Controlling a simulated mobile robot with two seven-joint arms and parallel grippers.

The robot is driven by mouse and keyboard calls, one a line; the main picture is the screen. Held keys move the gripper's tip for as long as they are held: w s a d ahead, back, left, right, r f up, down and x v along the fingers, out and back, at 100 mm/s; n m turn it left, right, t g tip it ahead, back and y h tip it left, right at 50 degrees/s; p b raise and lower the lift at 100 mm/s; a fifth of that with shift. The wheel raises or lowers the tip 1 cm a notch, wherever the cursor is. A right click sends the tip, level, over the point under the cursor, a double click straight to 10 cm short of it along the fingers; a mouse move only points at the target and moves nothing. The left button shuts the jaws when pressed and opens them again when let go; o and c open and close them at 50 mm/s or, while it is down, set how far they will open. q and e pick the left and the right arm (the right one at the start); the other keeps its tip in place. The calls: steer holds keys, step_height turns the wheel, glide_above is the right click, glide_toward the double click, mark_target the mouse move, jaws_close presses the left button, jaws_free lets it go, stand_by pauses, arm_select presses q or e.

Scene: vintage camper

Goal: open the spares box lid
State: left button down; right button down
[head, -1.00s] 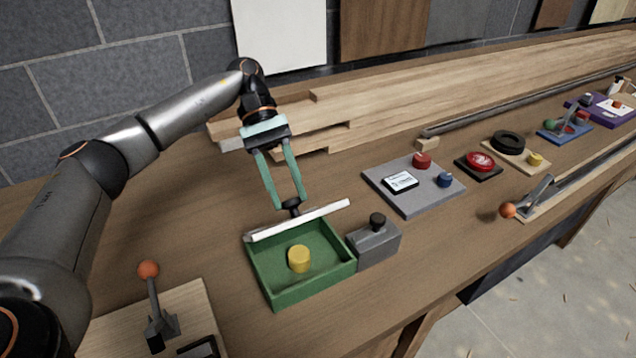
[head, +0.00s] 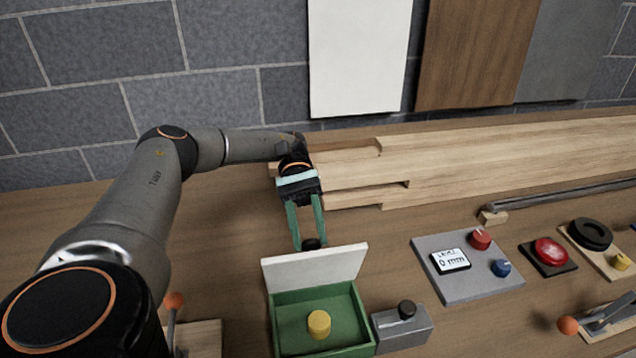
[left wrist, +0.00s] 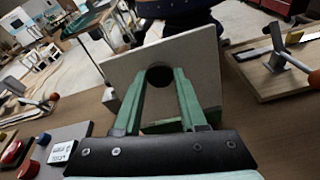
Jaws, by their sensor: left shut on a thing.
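The spares box (head: 362,312) is a green open-topped tray at the bottom centre of the head view. A yellow cylinder (head: 319,324) stands inside it. Its white lid (head: 315,267) stands raised along the back edge, with its inner face toward me. My left gripper (head: 311,241) is behind the lid, shut on the lid's dark round knob (head: 311,245). In the left wrist view, the gripper (left wrist: 160,80) has its fingers around the knob (left wrist: 160,75) on the lid (left wrist: 200,60), which hides the box inside. My right gripper is not in view.
A grey block with a black knob (head: 402,325) stands right beside the box. A grey panel (head: 468,267) with a display and knobs lies further right. A lever with an orange ball (head: 174,300) stands left of the box. Wooden boards (head: 480,165) lie behind.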

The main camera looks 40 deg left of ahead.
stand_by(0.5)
arm_select(q)
steer(key=shift+c, duration=2.3)
jaws_free()
steer(key=shift+r, duration=0.45)
steer(key=s+d+r+b, duration=0.3)
steer(key=s+d+r, duration=0.6)
steer(key=r, duration=0.3)
steer(key=shift+s+d+b, duration=0.3)
steer(key=shift+s+b, duration=0.05)
steer(key=shift+s, duration=0.2)
